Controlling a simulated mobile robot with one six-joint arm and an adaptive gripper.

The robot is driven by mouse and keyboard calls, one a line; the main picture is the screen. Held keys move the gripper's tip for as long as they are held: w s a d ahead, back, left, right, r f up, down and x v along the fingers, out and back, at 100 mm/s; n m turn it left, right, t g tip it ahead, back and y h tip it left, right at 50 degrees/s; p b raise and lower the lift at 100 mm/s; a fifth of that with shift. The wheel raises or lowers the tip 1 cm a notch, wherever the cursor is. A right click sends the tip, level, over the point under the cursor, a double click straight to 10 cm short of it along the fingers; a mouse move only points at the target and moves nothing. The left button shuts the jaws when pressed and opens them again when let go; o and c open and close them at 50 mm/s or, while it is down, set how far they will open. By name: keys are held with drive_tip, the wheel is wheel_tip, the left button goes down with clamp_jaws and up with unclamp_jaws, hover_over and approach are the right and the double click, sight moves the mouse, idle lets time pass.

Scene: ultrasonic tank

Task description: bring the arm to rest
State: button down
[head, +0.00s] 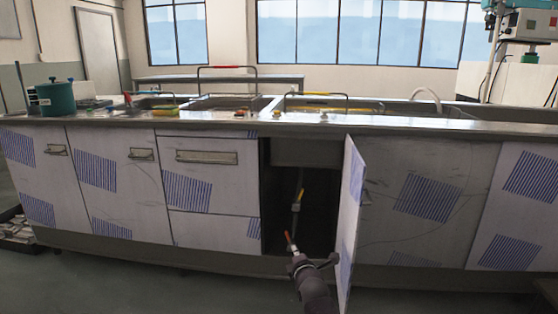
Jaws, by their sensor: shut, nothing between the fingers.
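My arm reaches up from the bottom of the head view toward an open cabinet under the long counter. My gripper (293,250) is at the lower front of the cabinet opening (320,220), left of the open door. It looks shut and small, with nothing seen held in it. A thin orange-red piece (288,237) shows right at its tip; I cannot tell whether they touch. Behind it, a grey pipe with a yellow valve part (299,196) hangs inside the dark cabinet.
The open cabinet door (351,215) stands out toward me, close to the right of my arm. A teal pot (56,99) stands on top at the left. The floor (130,282) at front left is clear.

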drive_tip(key=s+d+r+m+g+h+p, duration=0.1)
drive_tip(key=s+d+m+g+p, duration=0.5)
drive_tip(key=s+m+g+p, duration=0.45)
drive_tip(key=s+d+m+g+h+p, duration=0.2)
drive_tip(key=s+d+m+g+p, duration=0.45)
drive_tip(key=m, duration=0.65)
wheel_tip(320, 180, up, 37)
drive_tip(key=p, duration=3.7)
drive_tip(key=shift+s+a+t, duration=0.15)
drive_tip(key=shift+a+t, duration=0.15)
drive_tip(key=shift+a, duration=0.1)
